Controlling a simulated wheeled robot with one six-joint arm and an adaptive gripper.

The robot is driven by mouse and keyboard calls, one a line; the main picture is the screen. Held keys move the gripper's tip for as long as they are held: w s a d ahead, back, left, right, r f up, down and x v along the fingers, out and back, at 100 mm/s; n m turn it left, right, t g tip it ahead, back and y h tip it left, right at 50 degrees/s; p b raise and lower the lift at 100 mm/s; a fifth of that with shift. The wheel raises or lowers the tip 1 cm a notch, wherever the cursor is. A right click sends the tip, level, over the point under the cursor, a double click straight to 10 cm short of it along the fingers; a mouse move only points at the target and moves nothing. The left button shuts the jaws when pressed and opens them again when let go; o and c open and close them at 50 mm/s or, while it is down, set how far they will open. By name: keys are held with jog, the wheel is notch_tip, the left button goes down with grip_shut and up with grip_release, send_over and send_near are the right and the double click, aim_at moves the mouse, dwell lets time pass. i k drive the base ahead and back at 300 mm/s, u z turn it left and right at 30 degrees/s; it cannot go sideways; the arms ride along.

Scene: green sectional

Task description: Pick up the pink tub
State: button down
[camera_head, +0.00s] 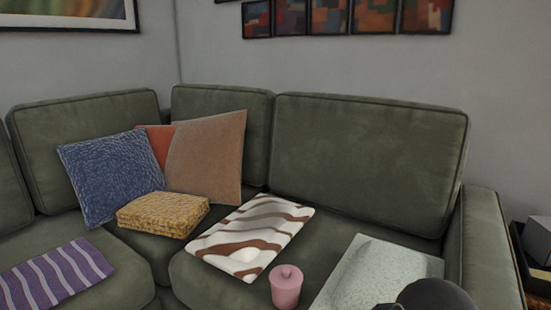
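The pink tub (286,288) is a small round container with a lid and a knob on top. It stands upright on the front part of the green sofa seat, at the bottom middle of the head view. It is between a brown-and-white striped cloth and a pale speckled cloth. A dark rounded shape at the bottom right edge appears to be part of my arm. My gripper's fingers do not show in this view.
The striped cloth (262,226) lies behind the tub, and the pale cloth (372,268) lies to its right. A woven yellow box (163,214), a blue pillow (108,176) and a purple striped cloth (55,275) are on the left. The sofa's right armrest (486,250) rises beyond the pale cloth.

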aim_at(282, 300)
jog(key=u, duration=2)
jog(key=k, duration=0.65)
jog(key=u, duration=0.1)
